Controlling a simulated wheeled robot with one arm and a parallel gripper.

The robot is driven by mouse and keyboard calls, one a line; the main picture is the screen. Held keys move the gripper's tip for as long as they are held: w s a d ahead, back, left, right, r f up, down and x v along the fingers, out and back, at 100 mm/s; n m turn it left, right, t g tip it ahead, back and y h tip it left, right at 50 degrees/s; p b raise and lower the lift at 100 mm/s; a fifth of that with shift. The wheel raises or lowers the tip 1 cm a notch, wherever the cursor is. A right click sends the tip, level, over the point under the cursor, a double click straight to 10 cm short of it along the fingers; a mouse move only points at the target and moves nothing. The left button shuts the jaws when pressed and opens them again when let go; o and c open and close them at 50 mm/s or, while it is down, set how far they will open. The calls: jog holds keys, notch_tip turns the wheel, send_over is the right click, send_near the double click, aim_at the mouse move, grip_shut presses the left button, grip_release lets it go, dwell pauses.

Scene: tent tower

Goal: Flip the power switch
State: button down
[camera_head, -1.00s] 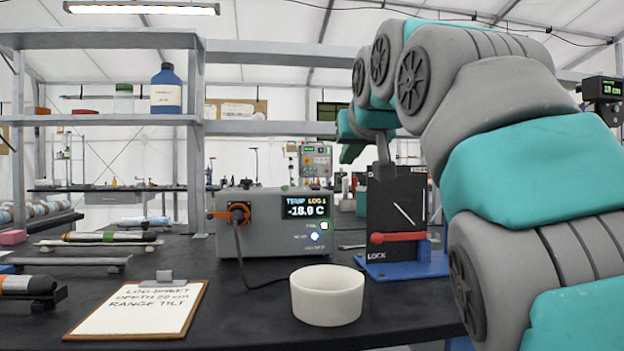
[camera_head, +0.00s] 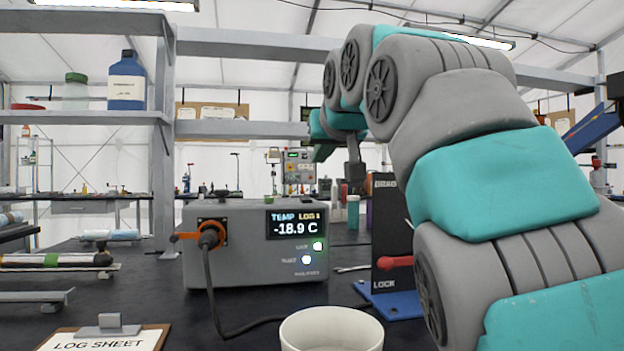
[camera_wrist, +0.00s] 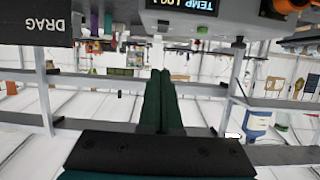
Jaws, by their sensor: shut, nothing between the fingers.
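A grey instrument box (camera_head: 250,270) with a display reading "TEMP LOG 1, -18.9 C" stands on the dark bench in the head view. An orange lever (camera_head: 186,237) and a dark cable plug are on its left front; two lit round buttons sit at its lower right. A black upright panel marked LOCK (camera_head: 384,250), with a red handle (camera_head: 396,262), stands right of it, partly behind my arm. I cannot tell which part is the power switch. My gripper (camera_wrist: 160,73) is shut and empty in the inverted wrist view, apart from the box (camera_wrist: 210,12) and the panel (camera_wrist: 35,25).
A white bowl (camera_head: 331,332) stands in front of the box. A clipboard log sheet (camera_head: 108,341) lies at front left. A shelf (camera_head: 85,117) holding bottles rises at back left. A further control box (camera_head: 298,168) stands in the background. Bench space between box and panel is narrow.

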jog(key=p, duration=0.1)
send_over(308, 200)
jog(key=s, duration=0.2)
notch_tip(308, 200, down, 3)
jog(key=shift+w+d+f, duration=0.2)
jog(key=shift+w+d, duration=0.05)
jog(key=shift+w+a+f, duration=0.1)
jog(key=shift+w+f, duration=0.15)
jog(key=shift+f, duration=0.3)
jog(key=shift+w+a+f, duration=0.1)
jog(key=shift+w+f, duration=0.1)
jog(key=shift+f, duration=0.4)
jog(key=shift+w+a+f, duration=0.1)
jog(key=shift+w+f, duration=0.15)
jog(key=shift+f, duration=0.3)
jog(key=shift+w+r+p, duration=0.15)
jog(key=shift+p, duration=0.5)
jog(key=shift+f+g, duration=0.35)
jog(key=shift+g, duration=0.05)
